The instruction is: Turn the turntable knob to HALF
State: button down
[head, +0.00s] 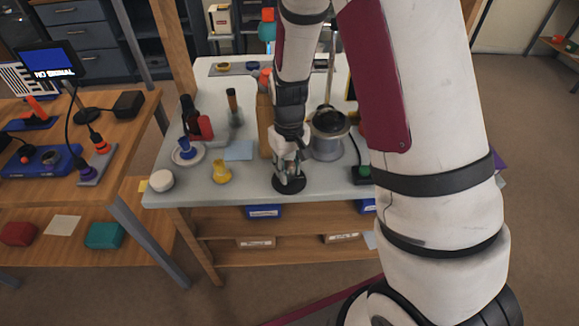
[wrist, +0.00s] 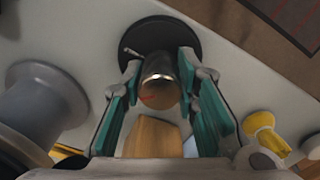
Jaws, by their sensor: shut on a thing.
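The turntable is a round black disc (head: 289,186) at the front edge of the grey table, below my gripper (head: 290,165). In the wrist view, the black disc (wrist: 150,35) shows at the top, with a small pale pointer-like piece at its left. A shiny metal knob (wrist: 160,88) with a reddish mark stands between the teal-padded fingers of my gripper (wrist: 161,72). My gripper is shut on this knob, one finger on each side. I can make out no HALF marking, and the knob is mostly hidden by the fingers in the head view.
A grey pot-like object with a black top (head: 328,135) stands close right of my gripper. A yellow piece (head: 220,172), a white round container (head: 162,180) and a saucer with a blue piece (head: 187,154) stand to the left. The front edge lies close to the disc.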

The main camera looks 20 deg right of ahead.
aim_at(289, 164)
jog(key=m+p, duration=0.1)
jog(key=m, duration=0.3)
jog(key=shift+m+p, duration=0.55)
jog(key=shift+m, duration=1.35)
jog(key=c, duration=1.2)
grip_release()
jog(key=shift+c, duration=0.2)
notch_tip(289, 164, up, 12)
